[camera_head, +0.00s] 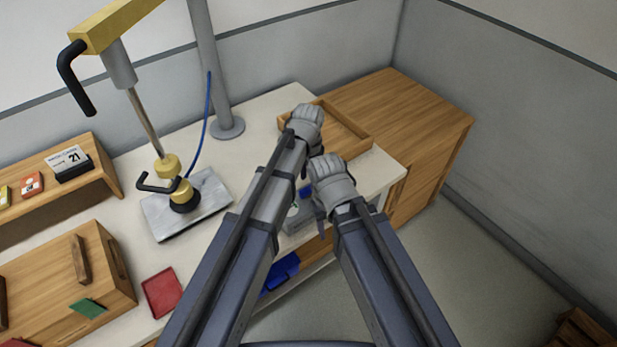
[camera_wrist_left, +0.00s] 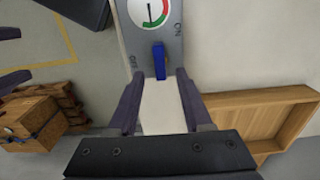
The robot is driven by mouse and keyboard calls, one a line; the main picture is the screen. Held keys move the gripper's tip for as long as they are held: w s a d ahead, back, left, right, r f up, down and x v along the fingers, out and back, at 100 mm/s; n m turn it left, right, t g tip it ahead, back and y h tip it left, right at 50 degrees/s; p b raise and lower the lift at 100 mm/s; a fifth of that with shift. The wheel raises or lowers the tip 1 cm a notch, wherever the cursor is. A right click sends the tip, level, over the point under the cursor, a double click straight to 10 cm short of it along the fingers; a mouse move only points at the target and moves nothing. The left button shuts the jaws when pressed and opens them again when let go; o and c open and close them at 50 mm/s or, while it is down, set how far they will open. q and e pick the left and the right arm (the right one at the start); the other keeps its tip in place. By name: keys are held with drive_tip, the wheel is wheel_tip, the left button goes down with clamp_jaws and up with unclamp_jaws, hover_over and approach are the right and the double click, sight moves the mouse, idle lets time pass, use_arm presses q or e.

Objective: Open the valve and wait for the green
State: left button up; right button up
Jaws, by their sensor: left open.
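The valve is a short blue lever (camera_wrist_left: 159,60) on a grey panel (camera_wrist_left: 135,40) in the left wrist view. OFF is printed left of it and ON at upper right. A round white gauge (camera_wrist_left: 143,12) with green and red bands is cut off by the top edge; its needle's reading is unclear. My left gripper (camera_wrist_left: 158,76) is open, with the lever's near end between its fingertips and a visible gap on each side. In the head view my left gripper (camera_head: 304,126) hangs over the counter. My right gripper (camera_head: 325,178) is beside it, its fingers unclear.
A wooden tray (camera_head: 345,135) lies on the white counter (camera_head: 262,125), close beyond my left gripper. A yellow-jointed press (camera_head: 172,165) stands left on a marble plate. A wooden cabinet (camera_head: 420,115) is at right. The floor (camera_head: 480,250) at lower right is mostly clear.

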sight(308, 188)
use_arm(q)
wheel_tip(308, 188, up, 4)
drive_tip(key=p, duration=0.3)
use_arm(e)
wheel_tip(308, 188, up, 4)
use_arm(q)
drive_tip(key=s+a+n, duration=0.6)
drive_tip(key=a, duration=0.3)
drive_tip(key=s+a+n, duration=0.5)
drive_tip(key=a, duration=0.3)
drive_tip(key=s+d+f+m+y+b, duration=0.1)
drive_tip(key=s+d+m, duration=0.2)
drive_tip(key=s+d, duration=0.3)
drive_tip(key=d, duration=0.5)
drive_tip(key=shift+m, duration=0.4)
use_arm(e)
drive_tip(key=shift+f, duration=0.65)
